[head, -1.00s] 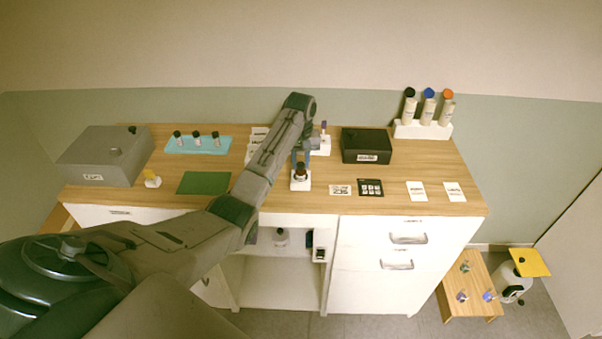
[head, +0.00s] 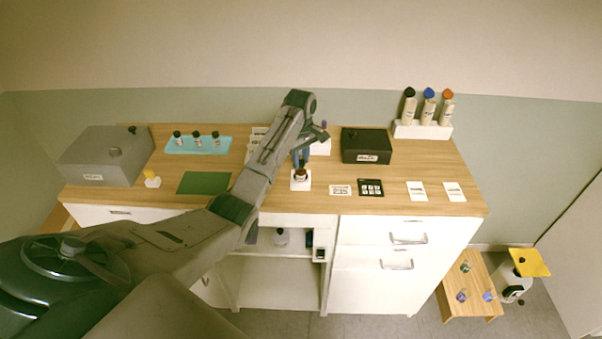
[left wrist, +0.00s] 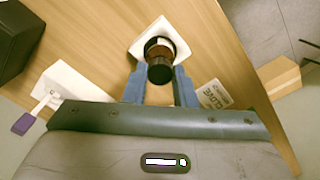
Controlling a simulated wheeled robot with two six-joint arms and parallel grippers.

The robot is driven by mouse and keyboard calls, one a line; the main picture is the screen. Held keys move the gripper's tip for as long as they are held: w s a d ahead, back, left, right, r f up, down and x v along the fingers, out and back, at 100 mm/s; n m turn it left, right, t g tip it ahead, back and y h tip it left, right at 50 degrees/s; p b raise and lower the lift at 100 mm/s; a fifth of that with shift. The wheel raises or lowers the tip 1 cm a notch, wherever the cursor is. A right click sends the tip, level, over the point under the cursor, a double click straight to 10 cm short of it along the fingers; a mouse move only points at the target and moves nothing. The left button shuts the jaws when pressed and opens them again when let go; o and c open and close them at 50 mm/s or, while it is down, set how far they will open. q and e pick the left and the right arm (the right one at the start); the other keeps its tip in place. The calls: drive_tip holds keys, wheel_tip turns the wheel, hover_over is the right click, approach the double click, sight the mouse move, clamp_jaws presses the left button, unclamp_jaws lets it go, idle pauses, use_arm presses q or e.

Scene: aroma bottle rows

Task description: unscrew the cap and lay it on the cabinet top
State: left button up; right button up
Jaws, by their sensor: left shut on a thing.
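A small dark brown bottle (head: 301,174) stands upright in a white square holder (head: 299,186) near the front middle of the cabinet top (head: 420,165). In the left wrist view its black cap (left wrist: 160,71) faces my camera, with the amber bottle (left wrist: 158,46) behind it. My left gripper (head: 301,158) comes down from above, and its blue fingers (left wrist: 160,78) are on both sides of the cap, shut on it. The cap is at the bottle's mouth; I cannot tell whether the thread still holds. My right gripper is in neither view.
A black box (head: 366,146) stands right of the gripper. A dark card (head: 370,188) and white cards (head: 417,191) lie along the front edge. A green mat (head: 204,183), blue tray (head: 222,144) and grey box (head: 90,172) are left. Bare wood shows between these things.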

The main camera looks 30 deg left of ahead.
sight(301, 161)
use_arm(q)
drive_tip(key=shift+r, duration=0.65)
drive_tip(key=shift+r, duration=0.15)
drive_tip(key=shift+r, duration=1.9)
